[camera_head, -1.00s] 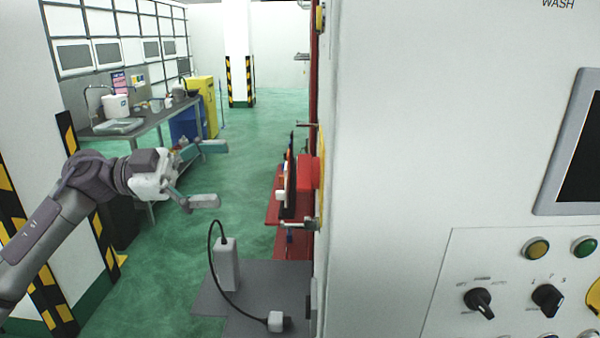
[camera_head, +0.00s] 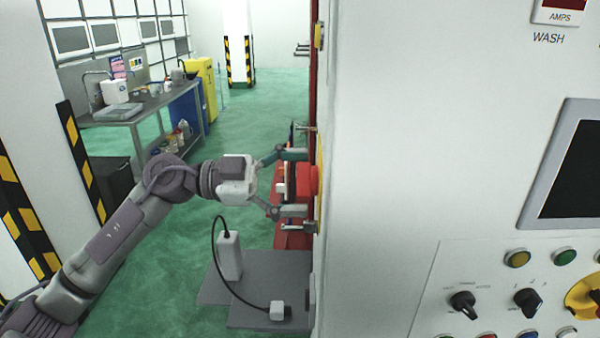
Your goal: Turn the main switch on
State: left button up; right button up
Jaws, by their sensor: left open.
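A red switch with a yellow backing (camera_head: 311,181) sticks out from the left side of the white cabinet and is seen edge-on. It looks like the main switch. My left gripper (camera_head: 294,183) is open, with one finger above the red part and one below it. The gap to the switch is hard to judge from this side, and I cannot tell whether the fingers touch it. The switch's front face is turned away, so its setting cannot be read. My right gripper is not in view.
The cabinet front (camera_head: 400,120) fills the right side, with black knobs (camera_head: 463,304) and a screen (camera_head: 570,175). A white box with a black cable (camera_head: 229,256) stands on a grey base below my left gripper. A workbench (camera_head: 150,110) stands at the back left.

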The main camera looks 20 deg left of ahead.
pick_arm(q)
jog(key=c, duration=1.1)
jog(key=shift+c, duration=0.3)
jog(key=shift+m, duration=0.3)
jog(key=m+b, duration=0.1)
jog(key=m, duration=0.3)
jog(key=shift+m+b, duration=0.3)
jog(key=shift+b, duration=0.05)
jog(key=m+b, duration=0.1)
jog(key=m, duration=0.2)
jog(key=shift+m, duration=0.3)
jog(key=shift+m+b, duration=1)
jog(key=shift+m, duration=0.5)
jog(key=shift+r, duration=0.1)
